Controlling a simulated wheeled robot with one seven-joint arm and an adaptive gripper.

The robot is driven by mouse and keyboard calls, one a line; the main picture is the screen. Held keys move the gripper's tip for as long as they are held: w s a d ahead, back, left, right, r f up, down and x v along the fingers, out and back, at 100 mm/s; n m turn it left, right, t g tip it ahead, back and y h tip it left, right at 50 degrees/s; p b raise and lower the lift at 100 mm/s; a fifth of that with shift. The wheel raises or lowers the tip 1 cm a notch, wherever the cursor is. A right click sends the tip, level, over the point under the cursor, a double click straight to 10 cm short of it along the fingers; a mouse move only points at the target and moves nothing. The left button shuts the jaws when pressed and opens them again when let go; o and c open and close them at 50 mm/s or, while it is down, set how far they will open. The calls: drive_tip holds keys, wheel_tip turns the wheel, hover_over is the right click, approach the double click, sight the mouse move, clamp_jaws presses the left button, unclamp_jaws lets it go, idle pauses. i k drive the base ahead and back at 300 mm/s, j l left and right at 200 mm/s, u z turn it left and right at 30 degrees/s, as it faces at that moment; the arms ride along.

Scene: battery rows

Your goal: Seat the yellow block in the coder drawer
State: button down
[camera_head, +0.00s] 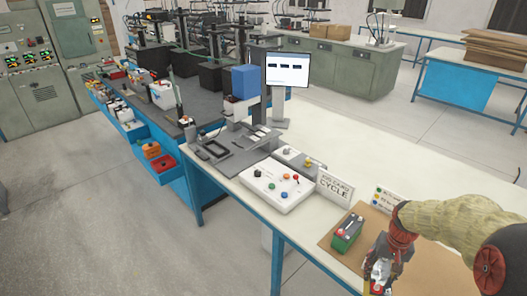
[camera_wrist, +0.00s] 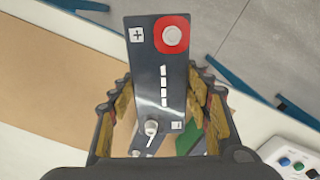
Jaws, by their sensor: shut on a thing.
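My gripper (camera_wrist: 160,118) is shut on a block with a dark grey top face (camera_wrist: 160,70). It has a red ring around a round terminal at the plus end, white dashes along the middle and a second terminal at the minus end. In the head view my gripper (camera_head: 380,276) is at the lower right, beside a green block (camera_head: 346,234) with a dark top. The coder appears to be the blue and white machine (camera_head: 243,84); a dark tray-like part (camera_head: 214,150), perhaps its drawer, lies in front.
The green block stands on a brown mat (camera_head: 331,240). A white button box (camera_head: 277,184) and a cycle sign (camera_head: 333,187) stand between the mat and the machine. A monitor (camera_head: 287,70) is behind.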

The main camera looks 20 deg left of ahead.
sight(216, 150)
drive_tip(key=i+j+u, duration=0.15)
drive_tip(key=u, duration=0.25)
drive_tip(key=i+j+u, duration=0.15)
drive_tip(key=j+u, duration=0.25)
drive_tip(key=i+j, duration=1.25)
drive_tip(key=i, duration=0.2)
drive_tip(key=i+j, duration=0.6)
drive_tip(key=i, duration=0.1)
